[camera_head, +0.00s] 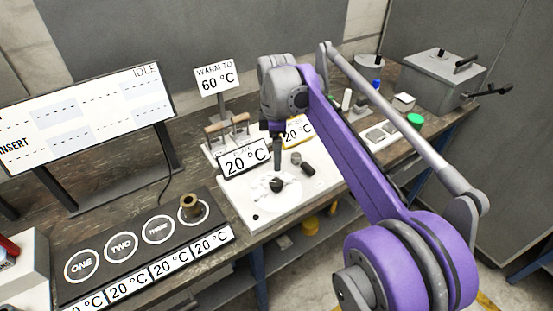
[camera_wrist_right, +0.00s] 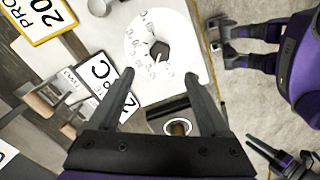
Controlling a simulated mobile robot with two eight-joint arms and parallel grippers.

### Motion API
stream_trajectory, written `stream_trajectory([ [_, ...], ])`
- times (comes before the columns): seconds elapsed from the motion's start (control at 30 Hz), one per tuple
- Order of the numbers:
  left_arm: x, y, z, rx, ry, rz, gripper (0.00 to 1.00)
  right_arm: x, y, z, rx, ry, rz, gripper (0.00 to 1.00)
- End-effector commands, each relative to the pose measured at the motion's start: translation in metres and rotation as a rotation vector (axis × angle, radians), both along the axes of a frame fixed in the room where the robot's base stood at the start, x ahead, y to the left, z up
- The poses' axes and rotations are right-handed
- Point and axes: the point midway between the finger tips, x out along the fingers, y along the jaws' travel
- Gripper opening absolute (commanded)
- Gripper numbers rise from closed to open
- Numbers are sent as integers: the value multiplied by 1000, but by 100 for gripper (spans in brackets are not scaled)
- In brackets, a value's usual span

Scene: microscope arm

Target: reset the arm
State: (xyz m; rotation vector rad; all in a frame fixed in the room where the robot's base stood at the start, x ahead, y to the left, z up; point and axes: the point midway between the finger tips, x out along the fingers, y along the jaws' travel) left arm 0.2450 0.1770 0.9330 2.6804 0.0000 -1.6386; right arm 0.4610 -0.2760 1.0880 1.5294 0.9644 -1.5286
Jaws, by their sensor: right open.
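My right arm (camera_head: 345,140) comes in from the lower right in the head view and bends down over the workbench. My right gripper (camera_head: 277,164) points down above a black knob (camera_head: 278,184) on a white plate (camera_head: 240,207). In the right wrist view the right gripper (camera_wrist_right: 161,76) is open and empty. The knob (camera_wrist_right: 159,52) on its round dial lies beyond the fingertips, not between them in a way I can confirm. Purple and black gripper-like parts (camera_wrist_right: 232,45) show at the right of the wrist view; I cannot tell which are my left gripper.
A black strip with ringed spots (camera_head: 120,245) holds a brass cylinder (camera_head: 190,205). A "20 °C" sign (camera_head: 245,162) stands close behind the gripper, and a "WARM TO 60 °C" sign (camera_head: 215,80) farther back. A screen (camera_head: 85,115) stands left, a grey box (camera_head: 440,80) right.

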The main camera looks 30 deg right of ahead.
Motion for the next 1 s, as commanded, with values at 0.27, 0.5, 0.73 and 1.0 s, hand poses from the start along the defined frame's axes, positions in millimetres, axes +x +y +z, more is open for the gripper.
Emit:
stream_trajectory([
  [0.27, 0, 0, 0, 0, 0, 0, 50, 0, 0, 1, 0, 0, 0, 80],
  [0.5, 0, 0, 0, 0, 0, 0, 50, -1, 1, 0, 0, -1, -3, 80],
  [0.73, 0, 0, 0, 0, 0, 0, 50, -32, 23, -11, -6, -75, -175, 80],
  [1.0, 0, 0, 0, 0, 0, 0, 50, -117, 67, -63, 58, -260, -611, 80],
])
